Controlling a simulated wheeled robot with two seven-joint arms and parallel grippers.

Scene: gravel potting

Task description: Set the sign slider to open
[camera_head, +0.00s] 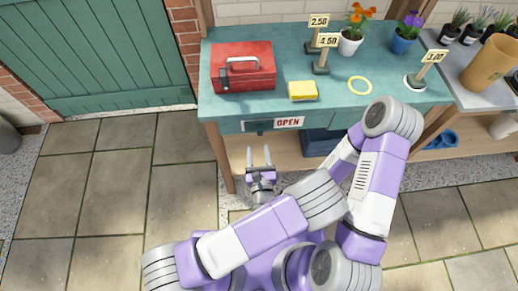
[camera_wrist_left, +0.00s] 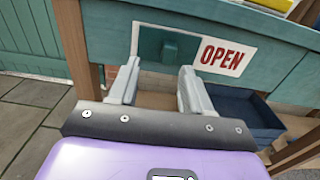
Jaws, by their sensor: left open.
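The sign (camera_head: 289,122) is a white plate on the teal front edge of the workbench, with OPEN in red on its right part. It also shows in the left wrist view (camera_wrist_left: 222,56). A dark green slider (camera_wrist_left: 158,47) with a protruding knob covers the sign's left part, leaving OPEN uncovered. My left gripper (camera_head: 260,152) is open and empty, in front of and below the slider. In the left wrist view its fingertips (camera_wrist_left: 160,68) point toward the knob, one to each side below it, with no visible grip. My right gripper is not in view.
On the teal benchtop (camera_head: 315,100) stand a red toolbox (camera_head: 243,75), a yellow sponge (camera_head: 302,91), a yellow ring (camera_head: 360,85), price signs and flowerpots. A dark blue crate (camera_wrist_left: 238,112) sits below the sign, on the right. Paved floor lies clear at left.

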